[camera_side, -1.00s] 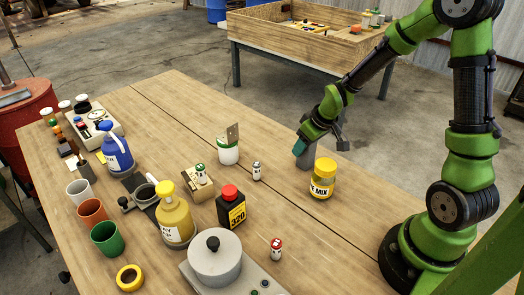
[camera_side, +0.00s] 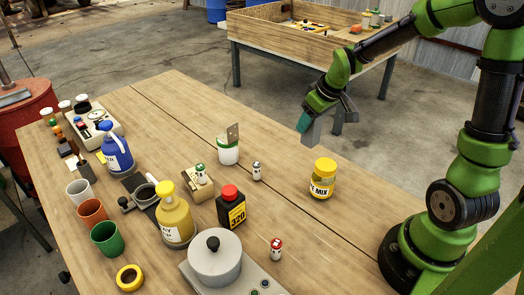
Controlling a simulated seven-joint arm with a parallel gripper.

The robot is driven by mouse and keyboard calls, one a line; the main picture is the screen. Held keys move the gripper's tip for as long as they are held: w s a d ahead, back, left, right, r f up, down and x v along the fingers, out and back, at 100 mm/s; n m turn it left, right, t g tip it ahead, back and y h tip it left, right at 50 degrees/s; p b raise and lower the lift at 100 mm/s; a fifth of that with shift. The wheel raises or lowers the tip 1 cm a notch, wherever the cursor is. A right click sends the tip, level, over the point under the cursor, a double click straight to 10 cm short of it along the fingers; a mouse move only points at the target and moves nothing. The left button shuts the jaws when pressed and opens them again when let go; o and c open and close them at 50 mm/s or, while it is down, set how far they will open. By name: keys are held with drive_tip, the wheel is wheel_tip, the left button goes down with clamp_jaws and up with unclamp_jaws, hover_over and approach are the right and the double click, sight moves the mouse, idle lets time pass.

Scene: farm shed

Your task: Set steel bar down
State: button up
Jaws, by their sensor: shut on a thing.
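The steel bar (camera_side: 313,131) is a plain grey block at the end of my gripper (camera_side: 308,122). My gripper is shut on it and holds it up in the air, clear of the table (camera_side: 285,165). In the picture the bar appears against the table's far edge and the floor behind. The upper part of the bar is hidden by my gripper, and its full length cannot be told.
A yellow-lidded jar (camera_side: 322,178) stands on the table below and right of the bar. A white-green container (camera_side: 228,150) and a small figure-like bottle (camera_side: 257,171) stand to the left. Bare wood lies between them. A wooden-sided bench (camera_side: 300,45) stands behind.

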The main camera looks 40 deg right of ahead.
drive_tip(key=shift+a+f+n+y, duration=0.2)
drive_tip(key=shift+f+n, duration=0.3)
drive_tip(key=shift+f, duration=0.05)
drive_tip(key=shift+a+f+n+y, duration=0.15)
drive_tip(key=shift+f+n+y, duration=0.05)
drive_tip(key=shift+f+n, duration=0.3)
drive_tip(key=shift+w+a+f+n+y, duration=0.15)
drive_tip(key=shift+a+f+n+y, duration=0.15)
drive_tip(key=shift+n, duration=0.3)
drive_tip(key=shift+w+a+n, duration=0.15)
drive_tip(key=shift+a+n, duration=0.05)
drive_tip(key=shift+n, duration=0.5)
drive_tip(key=shift+w+y, duration=0.3)
drive_tip(key=shift+w+d+f, duration=0.5)
drive_tip(key=shift+w+f, duration=0.35)
drive_tip(key=shift+w, duration=1.65)
drive_tip(key=shift+w+d+f, duration=0.45)
drive_tip(key=shift+w+f, duration=0.35)
drive_tip(key=shift+w, duration=1.75)
drive_tip(key=shift+w+d+f, duration=0.5)
drive_tip(key=shift+w+f, duration=0.35)
drive_tip(key=shift+w, duration=1.65)
